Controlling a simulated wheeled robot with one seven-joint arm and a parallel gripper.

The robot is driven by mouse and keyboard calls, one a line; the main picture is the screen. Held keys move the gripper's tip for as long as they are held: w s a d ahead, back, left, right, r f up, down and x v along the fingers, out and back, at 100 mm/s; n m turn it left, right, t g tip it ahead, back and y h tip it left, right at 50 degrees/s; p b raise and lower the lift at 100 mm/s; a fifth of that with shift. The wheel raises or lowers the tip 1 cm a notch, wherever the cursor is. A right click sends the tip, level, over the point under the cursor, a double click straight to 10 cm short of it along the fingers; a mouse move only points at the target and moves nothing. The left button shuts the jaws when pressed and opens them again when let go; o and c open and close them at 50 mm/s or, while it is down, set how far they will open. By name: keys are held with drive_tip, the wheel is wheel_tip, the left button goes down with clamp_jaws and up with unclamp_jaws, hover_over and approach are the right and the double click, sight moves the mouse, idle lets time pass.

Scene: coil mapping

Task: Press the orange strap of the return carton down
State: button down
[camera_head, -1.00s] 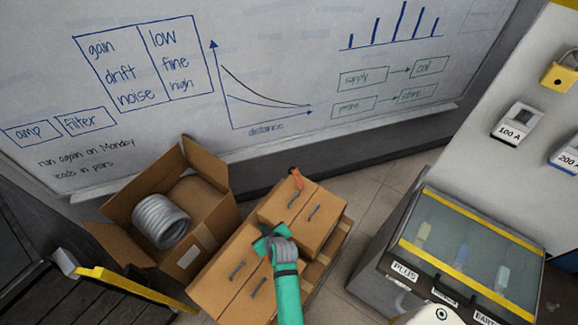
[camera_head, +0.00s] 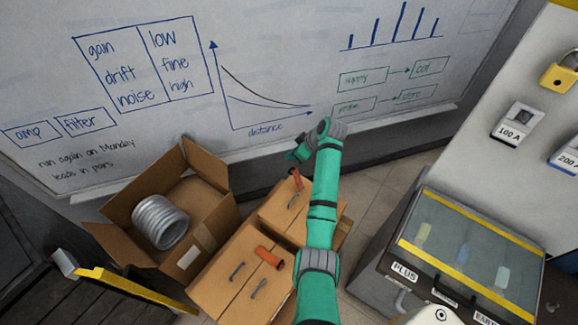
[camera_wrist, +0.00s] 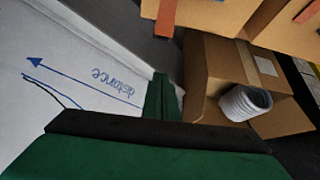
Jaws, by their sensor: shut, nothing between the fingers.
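Two closed cardboard cartons with orange straps stand side by side; I cannot tell which is the return carton. The far carton (camera_head: 274,208) has an orange strap (camera_head: 296,181) at its back edge. The near carton (camera_head: 222,288) has an orange strap (camera_head: 268,257) on its top. In the wrist view, one orange strap (camera_wrist: 166,16) runs over a carton edge and another (camera_wrist: 308,12) is at the top right. My gripper (camera_head: 298,153) is shut and empty, beyond the far carton, near the whiteboard and apart from both straps. My arm hides part of the cartons' right side.
An open carton (camera_head: 215,205) holding a grey coil (camera_head: 160,222) stands left of the cartons, and the coil also shows in the wrist view (camera_wrist: 243,103). The whiteboard (camera_head: 260,60) is behind. A glass-topped cabinet (camera_head: 440,225) stands right. Bare floor (camera_head: 375,205) lies between.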

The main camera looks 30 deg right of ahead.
sight(296, 179)
drive_tip(key=x, duration=1)
drive_tip(key=shift+s+d+f, duration=0.1)
drive_tip(key=shift+s+d, duration=0.2)
drive_tip(key=shift+s, duration=0.3)
drive_tip(key=shift+s+d+f, duration=0.15)
drive_tip(key=shift+s+d, duration=0.15)
drive_tip(key=shift+s, duration=0.25)
drive_tip(key=shift+s+d+f, duration=0.1)
drive_tip(key=shift+s+d, duration=0.15)
drive_tip(key=shift+s, duration=0.35)
